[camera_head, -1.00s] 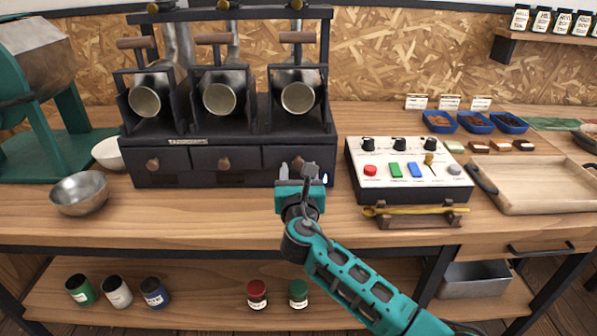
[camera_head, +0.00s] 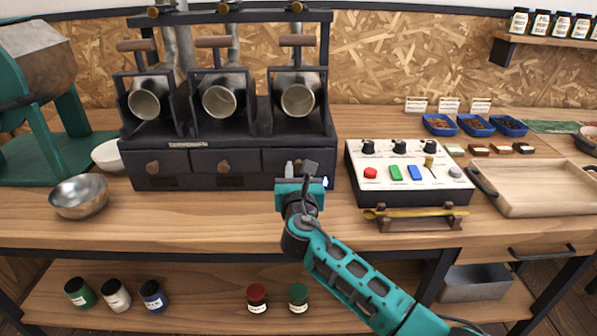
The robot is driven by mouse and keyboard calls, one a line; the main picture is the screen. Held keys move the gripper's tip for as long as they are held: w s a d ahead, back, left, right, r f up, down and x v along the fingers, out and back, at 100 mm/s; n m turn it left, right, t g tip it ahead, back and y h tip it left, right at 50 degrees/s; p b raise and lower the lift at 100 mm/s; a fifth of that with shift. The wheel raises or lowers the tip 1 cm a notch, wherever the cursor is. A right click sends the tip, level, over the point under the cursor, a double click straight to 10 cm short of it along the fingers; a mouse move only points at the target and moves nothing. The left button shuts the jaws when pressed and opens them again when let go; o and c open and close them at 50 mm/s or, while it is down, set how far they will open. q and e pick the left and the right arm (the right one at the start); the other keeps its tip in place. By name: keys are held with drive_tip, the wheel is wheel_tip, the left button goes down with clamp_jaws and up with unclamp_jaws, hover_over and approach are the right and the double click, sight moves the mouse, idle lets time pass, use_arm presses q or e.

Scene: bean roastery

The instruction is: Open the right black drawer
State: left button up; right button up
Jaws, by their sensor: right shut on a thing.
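The black roaster unit (camera_head: 230,140) stands on the bench with three small drawers along its front. The right black drawer (camera_head: 272,160) is under the right drum, and its front looks level with the others. My right gripper (camera_head: 300,171) is in front of this drawer and shut on its knob. The gripper hides the knob and the right part of the drawer front. The middle drawer (camera_head: 239,162) and left drawer (camera_head: 174,165) look closed, each with a round brown knob. My left gripper is not in view.
A white control box (camera_head: 438,178) with coloured buttons stands to the right of the gripper, with a yellow spoon on a rest (camera_head: 415,213) before it. A metal bowl (camera_head: 80,197) and a wooden tray (camera_head: 535,190) stand farther out.

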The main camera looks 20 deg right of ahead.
clamp_jaws()
drive_tip(key=shift+s, duration=0.15)
use_arm(q)
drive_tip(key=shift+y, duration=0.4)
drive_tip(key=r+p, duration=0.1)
drive_tip(key=p, duration=0.1)
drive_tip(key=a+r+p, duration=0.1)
drive_tip(key=p, duration=0.1)
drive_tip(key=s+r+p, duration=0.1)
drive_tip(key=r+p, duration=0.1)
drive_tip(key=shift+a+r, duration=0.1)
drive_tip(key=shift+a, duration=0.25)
use_arm(e)
drive_tip(key=v, duration=1.2)
drive_tip(key=shift+s, duration=0.25)
drive_tip(key=shift+a, duration=0.15)
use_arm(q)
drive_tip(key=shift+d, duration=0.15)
use_arm(e)
drive_tip(key=o, duration=1)
unclamp_jaws()
drive_tip(key=shift+c, duration=0.2)
